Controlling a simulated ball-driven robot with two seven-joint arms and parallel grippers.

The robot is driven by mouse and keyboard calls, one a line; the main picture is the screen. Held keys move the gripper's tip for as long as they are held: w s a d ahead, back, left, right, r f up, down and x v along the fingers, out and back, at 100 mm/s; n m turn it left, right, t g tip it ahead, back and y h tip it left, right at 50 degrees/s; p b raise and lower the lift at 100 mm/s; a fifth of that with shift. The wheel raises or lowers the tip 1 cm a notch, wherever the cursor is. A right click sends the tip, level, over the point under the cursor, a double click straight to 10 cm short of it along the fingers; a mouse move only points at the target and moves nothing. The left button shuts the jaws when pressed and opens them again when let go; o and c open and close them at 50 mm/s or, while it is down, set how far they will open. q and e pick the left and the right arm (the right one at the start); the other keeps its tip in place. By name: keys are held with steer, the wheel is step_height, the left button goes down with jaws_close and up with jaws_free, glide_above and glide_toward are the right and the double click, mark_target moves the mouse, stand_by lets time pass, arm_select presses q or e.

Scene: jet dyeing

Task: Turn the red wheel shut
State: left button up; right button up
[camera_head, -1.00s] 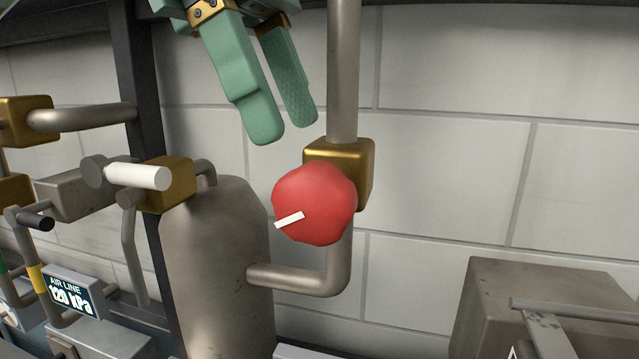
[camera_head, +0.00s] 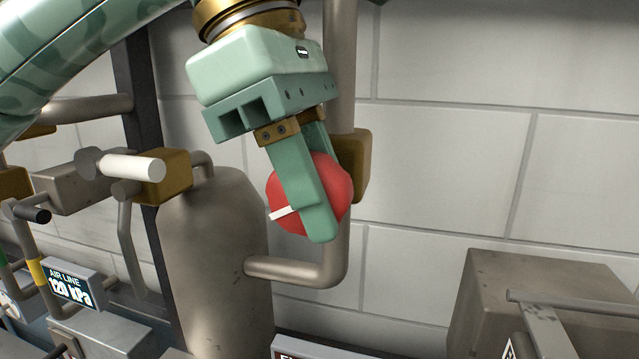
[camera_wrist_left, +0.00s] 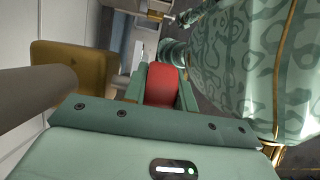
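The red wheel (camera_head: 338,185) is a round knob with a white pointer mark (camera_head: 284,213) that slants down to the left. It sits in front of a brass valve body (camera_head: 358,165) on a vertical pipe. My left gripper (camera_head: 318,195) is at the wheel, with one finger across its front and the other partly hidden behind it. In the left wrist view, the red wheel (camera_wrist_left: 165,85) fills the space between the fingers. Whether they press on it cannot be told. My right gripper is not in view.
A grey tank (camera_head: 215,265) stands below left, joined to the valve by a bent pipe (camera_head: 305,272). A white-handled valve (camera_head: 135,166) and an air line display (camera_head: 75,288) reading 120 kPa are at the left. A metal box (camera_head: 490,300) stands at lower right.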

arm_select(q)
steer(key=shift+r+y, duration=0.1)
steer(key=shift+y, duration=0.3)
steer(key=shift+d+t+y, duration=0.1)
steer(key=shift+t+y, duration=0.4)
steer(key=shift+y, duration=0.7)
steer(key=shift+f+t+y, duration=0.2)
steer(key=shift+t+y, duration=0.4)
steer(key=shift+y, duration=1.1)
steer(key=o, duration=1)
steer(key=shift+c, duration=0.2)
